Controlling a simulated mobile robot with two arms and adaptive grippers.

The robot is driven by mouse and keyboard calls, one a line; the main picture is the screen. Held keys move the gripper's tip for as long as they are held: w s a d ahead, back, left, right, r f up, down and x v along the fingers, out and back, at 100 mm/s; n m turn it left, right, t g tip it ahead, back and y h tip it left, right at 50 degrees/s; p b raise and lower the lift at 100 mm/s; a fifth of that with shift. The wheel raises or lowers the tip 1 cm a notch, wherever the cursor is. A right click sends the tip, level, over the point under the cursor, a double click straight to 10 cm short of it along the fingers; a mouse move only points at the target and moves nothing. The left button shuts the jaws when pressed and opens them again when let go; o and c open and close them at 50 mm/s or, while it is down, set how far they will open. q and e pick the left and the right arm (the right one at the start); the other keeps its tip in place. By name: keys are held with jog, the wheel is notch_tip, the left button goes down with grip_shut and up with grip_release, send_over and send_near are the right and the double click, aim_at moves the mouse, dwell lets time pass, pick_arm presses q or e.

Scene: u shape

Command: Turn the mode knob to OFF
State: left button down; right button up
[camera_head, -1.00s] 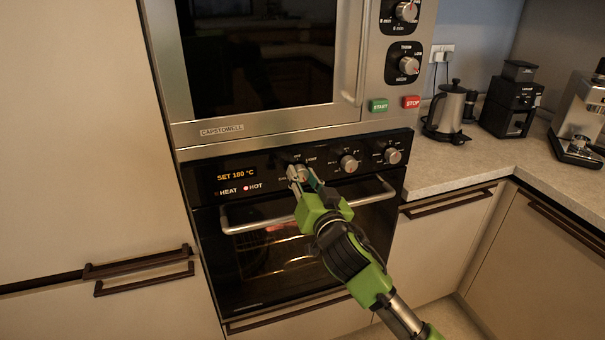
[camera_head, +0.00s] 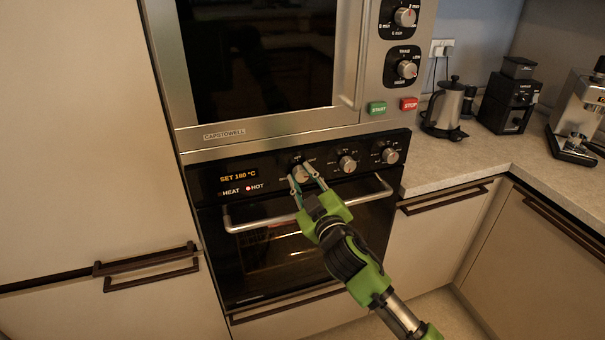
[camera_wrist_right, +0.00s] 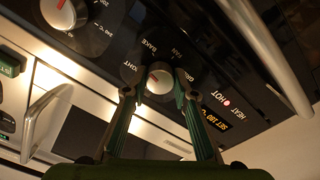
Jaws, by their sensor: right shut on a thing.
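The mode knob (camera_head: 300,173) is the leftmost of the knobs on the black oven panel. In the right wrist view the mode knob (camera_wrist_right: 160,78) is a pale round knob with a red mark, ringed by labels including BAKE, FAN and LIGHT. The OFF label and exact pointing of the mark cannot be made out. My right gripper (camera_head: 301,179) is shut on the knob, one finger on each side; its fingers also show in the wrist view (camera_wrist_right: 155,92). The display (camera_head: 238,177) reads SET 180 °C, with the HOT lamp red. My left gripper is not in view.
Two more knobs (camera_head: 347,164) sit to the right on the panel. The oven door handle (camera_head: 262,225) runs below, under my right gripper. A microwave (camera_head: 262,60) is above. A kettle (camera_head: 447,108) and a coffee grinder (camera_head: 511,97) stand on the right counter.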

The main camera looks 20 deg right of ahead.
jog(key=n+p, duration=0.1)
jog(key=n, duration=0.3)
jog(key=shift+n+p, duration=0.4)
jog(key=n+p, duration=0.2)
jog(key=n, duration=0.3)
jog(key=shift+n, duration=0.3)
jog(key=n+p, duration=0.2)
jog(key=n, duration=0.3)
jog(key=shift+y+p, duration=0.3)
jog(key=shift+p, duration=0.05)
jog(key=shift+f+n+p, duration=0.1)
jog(key=shift+n+p, duration=0.9)
jog(key=shift+n, duration=1.4)
jog(key=o, duration=1.1)
jog(key=shift+s, duration=0.1)
